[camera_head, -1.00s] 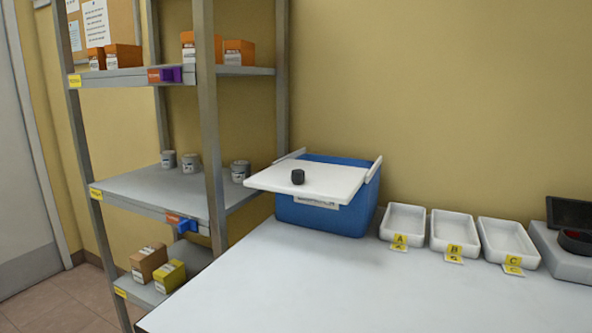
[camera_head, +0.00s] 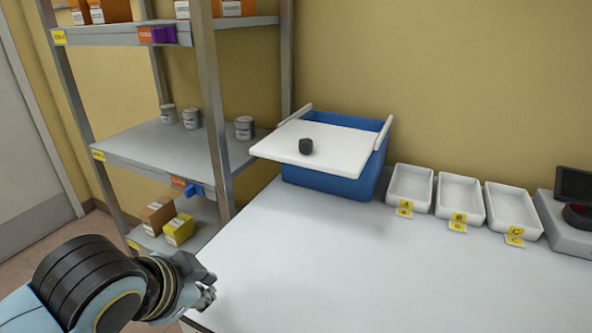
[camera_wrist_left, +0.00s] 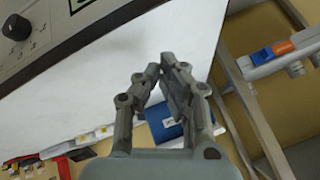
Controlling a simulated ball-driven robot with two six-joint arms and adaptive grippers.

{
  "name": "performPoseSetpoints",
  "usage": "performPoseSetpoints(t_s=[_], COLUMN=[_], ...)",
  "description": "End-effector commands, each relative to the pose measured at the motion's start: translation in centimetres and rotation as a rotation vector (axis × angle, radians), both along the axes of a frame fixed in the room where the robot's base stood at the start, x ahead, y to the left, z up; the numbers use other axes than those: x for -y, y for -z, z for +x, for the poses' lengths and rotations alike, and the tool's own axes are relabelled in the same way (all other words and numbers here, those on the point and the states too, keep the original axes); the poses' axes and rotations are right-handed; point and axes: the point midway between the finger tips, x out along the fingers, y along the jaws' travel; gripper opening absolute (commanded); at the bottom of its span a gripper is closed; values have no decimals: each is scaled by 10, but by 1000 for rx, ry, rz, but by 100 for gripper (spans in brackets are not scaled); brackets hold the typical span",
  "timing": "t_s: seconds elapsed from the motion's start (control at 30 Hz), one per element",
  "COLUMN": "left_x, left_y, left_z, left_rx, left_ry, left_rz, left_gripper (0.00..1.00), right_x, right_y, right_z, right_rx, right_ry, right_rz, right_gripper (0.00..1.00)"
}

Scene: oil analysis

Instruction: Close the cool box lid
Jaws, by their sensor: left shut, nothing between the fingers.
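The blue cool box (camera_head: 345,188) stands on the white table against the wall in the head view. Its white lid (camera_head: 330,150) with a black knob (camera_head: 306,146) lies over the front of the box and juts out forward, leaving a strip at the back uncovered. My left gripper (camera_head: 209,288) is at the table's front left edge, well short of the box, shut and empty. In the left wrist view its fingers (camera_wrist_left: 168,75) show in front of a blue patch that seems to be the box (camera_wrist_left: 165,122). My right gripper is not in view.
Three white trays (camera_head: 409,187) marked A, B and C stand right of the box, beside a grey device (camera_head: 570,228). A metal shelf rack (camera_head: 170,145) with cans and cartons stands at left. The table's middle is clear.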

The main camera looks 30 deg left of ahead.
Motion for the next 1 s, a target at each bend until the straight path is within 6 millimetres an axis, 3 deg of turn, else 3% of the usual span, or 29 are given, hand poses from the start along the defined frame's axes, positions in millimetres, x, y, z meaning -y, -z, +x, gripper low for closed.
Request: performPoseSetpoints(t_s=[0.17, 0.3, 0.5, 0.77, 1.0], left_x=[-6, -1, 23, 33, 30], left_y=[-34, -73, -120, -134, -133], left_z=[48, 82, 105, 124, 172], left_rx=[219, 407, 609, 668, 667], left_ry=[197, 382, 591, 647, 645], left_rz=[250, 529, 888, 999, 995], left_gripper=[0, 0, 0, 0, 0], right_x=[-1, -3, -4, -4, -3], right_y=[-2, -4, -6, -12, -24], right_z=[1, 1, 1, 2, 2], right_rx=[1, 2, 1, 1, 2], right_ry=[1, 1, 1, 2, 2], right_rz=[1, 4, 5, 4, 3], right_gripper=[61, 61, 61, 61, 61])
